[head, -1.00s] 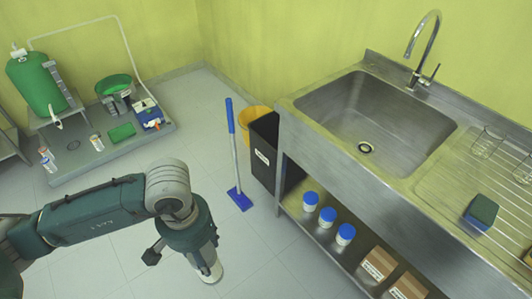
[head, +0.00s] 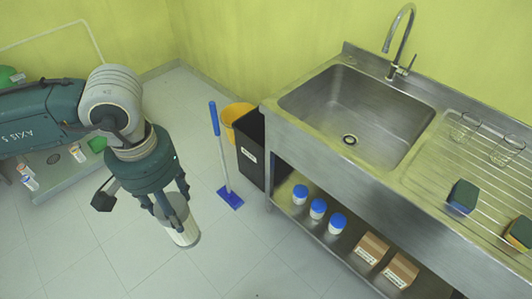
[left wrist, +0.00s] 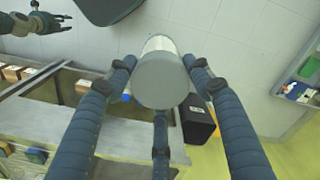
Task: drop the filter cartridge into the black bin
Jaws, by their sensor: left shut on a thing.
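The filter cartridge is a pale cylinder (head: 184,234) in the fingers of my left gripper (head: 172,206), which is shut on it. It hangs slightly tilted above the tiled floor, left of and nearer than the bin in the head view. In the left wrist view its round grey end (left wrist: 163,82) sits between the three fingers. The black bin (head: 251,157) with a white label stands against the left end of the sink unit. It also shows in the left wrist view (left wrist: 197,124), partly behind a finger. My right gripper (left wrist: 58,22) shows at the upper left there, fingers spread, empty.
A blue mop (head: 224,160) stands between the cartridge and the bin. A yellow bucket (head: 235,113) is behind the bin. The steel sink unit (head: 325,191) fills the right, with blue-lidded jars (head: 318,209) and boxes on its shelf. Floor is clear near the cartridge.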

